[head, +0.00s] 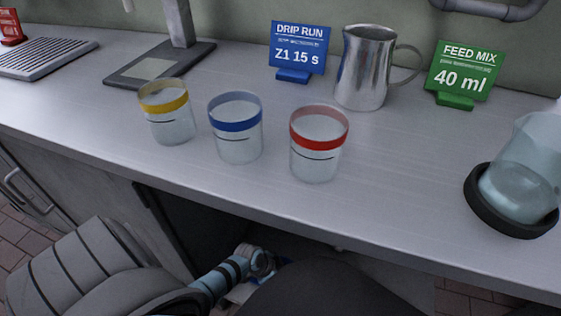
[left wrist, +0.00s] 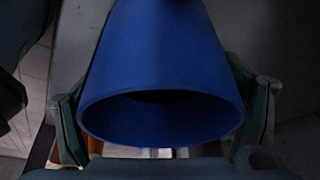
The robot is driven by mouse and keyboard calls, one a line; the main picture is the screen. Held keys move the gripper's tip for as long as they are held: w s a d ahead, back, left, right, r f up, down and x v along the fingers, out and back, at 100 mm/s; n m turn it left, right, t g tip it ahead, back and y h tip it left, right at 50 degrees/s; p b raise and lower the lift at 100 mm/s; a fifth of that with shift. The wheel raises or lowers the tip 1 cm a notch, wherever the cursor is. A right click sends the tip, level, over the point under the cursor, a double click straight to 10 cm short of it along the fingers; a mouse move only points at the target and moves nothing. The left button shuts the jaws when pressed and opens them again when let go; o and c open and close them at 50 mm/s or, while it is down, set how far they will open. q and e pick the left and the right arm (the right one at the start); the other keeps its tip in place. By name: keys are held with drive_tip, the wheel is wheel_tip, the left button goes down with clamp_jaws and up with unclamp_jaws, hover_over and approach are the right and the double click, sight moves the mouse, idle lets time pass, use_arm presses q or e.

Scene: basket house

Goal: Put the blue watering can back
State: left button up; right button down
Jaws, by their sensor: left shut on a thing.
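A blue cone-shaped body with an open round rim, which I take to be the blue watering can (left wrist: 165,75), fills the middle of the left wrist view. My left gripper (left wrist: 162,118) has one dark green finger on each side of it and is shut on it. In the head view my left arm reaches down below the counter's front edge, and its wrist shows there; the can and the fingertips cannot be made out in that view. My right gripper is not in view.
On the counter (head: 400,200) stand cups with yellow (head: 170,122), blue (head: 238,145) and red (head: 316,165) bands. Behind are a blue sign (head: 299,47), metal pitcher (head: 362,75) and green sign (head: 464,70). A glass vessel (head: 522,180) sits in a black ring at right.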

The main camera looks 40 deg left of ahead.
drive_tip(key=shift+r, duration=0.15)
use_arm(q)
drive_tip(key=o, duration=1.8)
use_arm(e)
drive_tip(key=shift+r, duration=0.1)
use_arm(q)
drive_tip(key=shift+r, duration=0.1)
drive_tip(key=p+v, duration=0.8)
drive_tip(key=v, duration=0.4)
drive_tip(key=shift+s, duration=0.1)
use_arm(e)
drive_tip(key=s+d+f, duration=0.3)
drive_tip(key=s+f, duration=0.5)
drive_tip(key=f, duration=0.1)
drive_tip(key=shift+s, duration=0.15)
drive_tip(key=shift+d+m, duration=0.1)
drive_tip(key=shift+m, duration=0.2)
